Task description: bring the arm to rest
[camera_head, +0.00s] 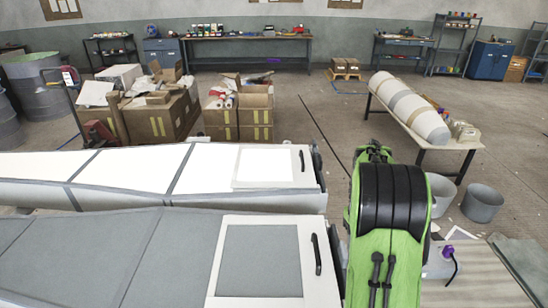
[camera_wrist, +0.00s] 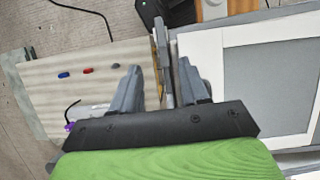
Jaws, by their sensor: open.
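My arm is green with a black banded joint and stands raised at the right front in the head view, beside the ends of the two long moulds. My gripper (camera_wrist: 160,66) shows in the wrist view with its two grey fingers spread apart. A narrow grey and tan upright edge shows between the fingers; I cannot tell whether they touch it. Nothing is clearly held. In the head view the gripper itself is hidden behind or below the arm.
The grey near mould (camera_head: 90,255) and white far mould (camera_head: 130,170) lie close at left. A wood-grain board (camera_wrist: 70,90) carries small red and blue pieces. Grey buckets (camera_head: 482,203) and a table with a wrapped roll (camera_head: 410,108) stand to the right. Cartons (camera_head: 160,118) stand behind; open floor lies between.

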